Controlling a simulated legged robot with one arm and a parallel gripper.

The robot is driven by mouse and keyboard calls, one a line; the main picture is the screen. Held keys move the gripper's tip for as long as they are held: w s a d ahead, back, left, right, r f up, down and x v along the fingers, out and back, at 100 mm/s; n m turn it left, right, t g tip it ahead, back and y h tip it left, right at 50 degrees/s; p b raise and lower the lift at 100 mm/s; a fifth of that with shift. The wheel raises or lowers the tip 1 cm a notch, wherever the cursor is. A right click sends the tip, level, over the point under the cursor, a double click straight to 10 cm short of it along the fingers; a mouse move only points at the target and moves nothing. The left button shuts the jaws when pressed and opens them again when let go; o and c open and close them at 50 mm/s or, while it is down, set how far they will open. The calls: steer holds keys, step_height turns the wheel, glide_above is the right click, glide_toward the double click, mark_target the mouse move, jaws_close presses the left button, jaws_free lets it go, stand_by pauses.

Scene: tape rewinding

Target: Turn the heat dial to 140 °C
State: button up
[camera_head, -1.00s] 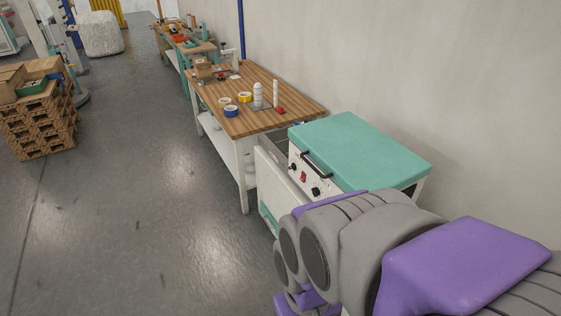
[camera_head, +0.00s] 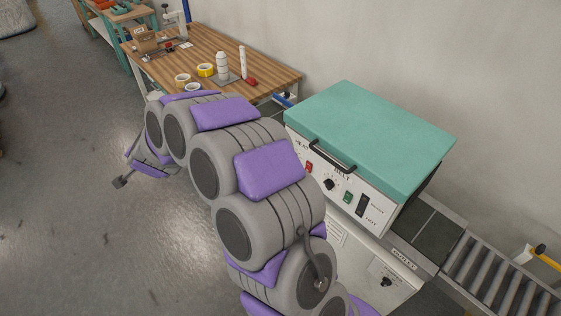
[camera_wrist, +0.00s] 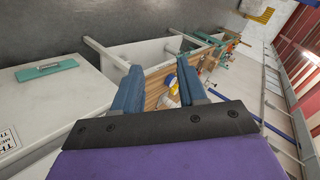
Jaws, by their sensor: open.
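The machine is a white cabinet with a teal lid (camera_head: 372,140) and a sloped white control panel (camera_head: 377,190). The printed word HEAT (camera_head: 302,145) shows at the panel's left end, but the heat dial is hidden behind my arm. A black knob (camera_head: 329,185) under the word BELT is visible. My gripper (camera_wrist: 160,88) is open in the wrist view, with nothing held between its blue fingers. It points past the cabinet toward the workbench, away from the panel. In the head view my arm stretches left in front of the machine.
A red switch (camera_head: 309,168), a green switch (camera_head: 348,197) and a black lid handle (camera_head: 333,155) are near the knob. A wooden workbench (camera_head: 215,47) with tape rolls stands behind my arm. A roller conveyor (camera_head: 500,285) adjoins at right. Open floor (camera_head: 65,200) lies left.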

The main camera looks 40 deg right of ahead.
steer(key=w+d+f+m+g+h+b, duration=0.1)
steer(key=w+d+f+m+g+h, duration=0.1)
steer(key=d+f+m+h, duration=1)
steer(key=s+d+f+m+g+h+b, duration=0.1)
steer(key=s+d+f+g+h, duration=0.35)
steer(key=s+d, duration=0.35)
steer(key=s+d+f+m+g+h, duration=0.1)
steer(key=s+d+f+g+h, duration=0.2)
steer(key=s+d+f, duration=0.5)
steer(key=w+d+r+b, duration=0.1)
steer(key=w+d, duration=0.1)
steer(key=d, duration=0.7)
steer(key=w+d+r+b, duration=0.1)
steer(key=d+r, duration=0.1)
steer(key=d, duration=0.7)
steer(key=shift+w+r+t, duration=0.2)
steer(key=shift+w+t, duration=0.15)
steer(key=shift+a+y, duration=0.1)
steer(key=shift+y, duration=0.15)
jaws_close()
